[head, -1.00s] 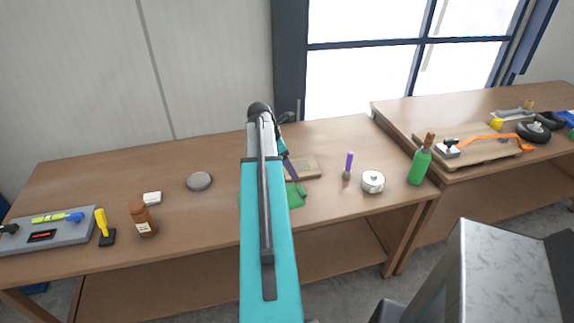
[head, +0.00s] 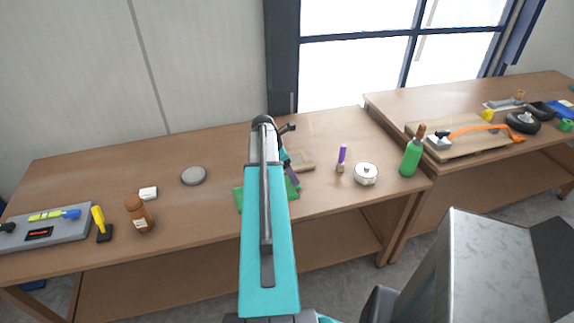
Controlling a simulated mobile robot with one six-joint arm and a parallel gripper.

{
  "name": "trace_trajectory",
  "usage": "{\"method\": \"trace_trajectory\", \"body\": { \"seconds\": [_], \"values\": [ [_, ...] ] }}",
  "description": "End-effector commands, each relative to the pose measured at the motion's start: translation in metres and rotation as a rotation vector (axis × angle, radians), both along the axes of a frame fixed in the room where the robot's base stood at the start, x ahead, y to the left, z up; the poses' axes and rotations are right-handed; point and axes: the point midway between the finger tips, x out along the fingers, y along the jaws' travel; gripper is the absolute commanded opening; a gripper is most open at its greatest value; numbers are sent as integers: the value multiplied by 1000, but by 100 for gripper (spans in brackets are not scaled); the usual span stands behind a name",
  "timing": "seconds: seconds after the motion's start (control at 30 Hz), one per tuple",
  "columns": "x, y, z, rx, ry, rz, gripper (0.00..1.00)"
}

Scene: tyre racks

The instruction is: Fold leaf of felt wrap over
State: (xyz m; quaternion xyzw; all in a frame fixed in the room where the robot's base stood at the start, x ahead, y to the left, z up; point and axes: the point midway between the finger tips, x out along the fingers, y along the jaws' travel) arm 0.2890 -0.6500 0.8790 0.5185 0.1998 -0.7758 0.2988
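The green felt wrap (head: 238,200) lies on the wooden table near its front edge. My teal arm covers its middle, so only parts show on the left and right of the arm. I cannot tell which part is the leaf or how it lies. My gripper (head: 292,178) is at the right side of the arm, over or close to the right part of the felt. It is small and partly hidden, and its fingers do not show clearly. I cannot tell whether it touches the felt.
A wooden block (head: 302,161) lies just behind the felt. A purple-handled tool (head: 342,157), a white round tin (head: 366,174) and a green bottle (head: 411,156) stand to the right. A grey disc (head: 193,176), white block (head: 148,193) and brown bottle (head: 139,214) are left.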

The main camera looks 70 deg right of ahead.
Motion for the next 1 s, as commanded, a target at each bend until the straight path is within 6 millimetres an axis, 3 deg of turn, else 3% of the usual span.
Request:
{"method": "trace_trajectory", "body": {
  "seconds": [0.6,1.0],
  "values": [
    [-17,-16,-53,0,0,-2,77],
    [-20,-17,-59,0,0,-2,77]
  ]
}}
